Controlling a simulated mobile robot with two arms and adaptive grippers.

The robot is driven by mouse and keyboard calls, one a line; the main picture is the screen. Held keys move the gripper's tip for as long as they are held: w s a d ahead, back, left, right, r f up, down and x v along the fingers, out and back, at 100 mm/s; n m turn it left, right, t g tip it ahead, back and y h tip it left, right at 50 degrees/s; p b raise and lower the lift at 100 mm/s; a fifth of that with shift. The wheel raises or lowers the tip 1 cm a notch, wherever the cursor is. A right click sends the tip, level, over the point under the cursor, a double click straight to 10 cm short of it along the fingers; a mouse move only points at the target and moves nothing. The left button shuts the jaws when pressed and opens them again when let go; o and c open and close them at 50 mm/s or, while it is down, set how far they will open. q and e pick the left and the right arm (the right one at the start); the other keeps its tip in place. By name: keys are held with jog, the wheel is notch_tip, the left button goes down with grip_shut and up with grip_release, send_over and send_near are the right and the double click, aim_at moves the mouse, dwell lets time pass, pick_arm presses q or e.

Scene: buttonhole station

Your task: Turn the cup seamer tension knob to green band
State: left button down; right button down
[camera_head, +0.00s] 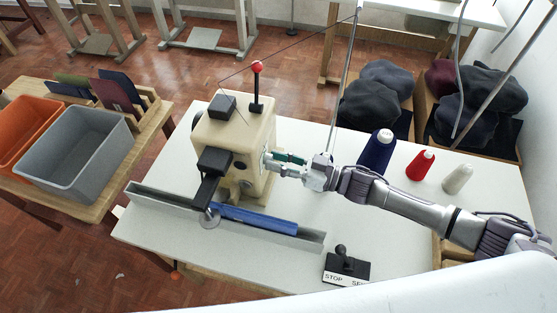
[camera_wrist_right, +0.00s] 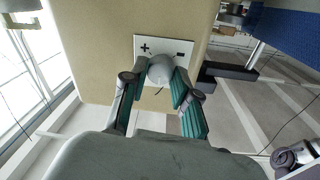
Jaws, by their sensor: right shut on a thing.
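The cream cup seamer (camera_head: 232,130) stands on the white table, with black blocks and a red-topped lever on it. My right gripper (camera_head: 271,165) reaches its right side and is shut on the tension knob. In the right wrist view, the round grey knob (camera_wrist_right: 160,68) sits between the teal fingers of my right gripper (camera_wrist_right: 160,80). Behind it is a white plate (camera_wrist_right: 180,47) with a plus on the left and a minus on the right. I cannot make out a green band or where the knob points. My left gripper is out of view.
A metal channel (camera_head: 160,197) holding a blue piece (camera_head: 255,219) runs along the table front. A black switch box (camera_head: 345,267) is front right. Navy, red and white cones (camera_head: 377,150) stand behind my right arm. Grey (camera_head: 75,160) and orange bins are left.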

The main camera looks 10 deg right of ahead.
jog(key=c, duration=0.9)
grip_release()
jog(key=shift+o, duration=0.2)
jog(key=v, duration=1.2)
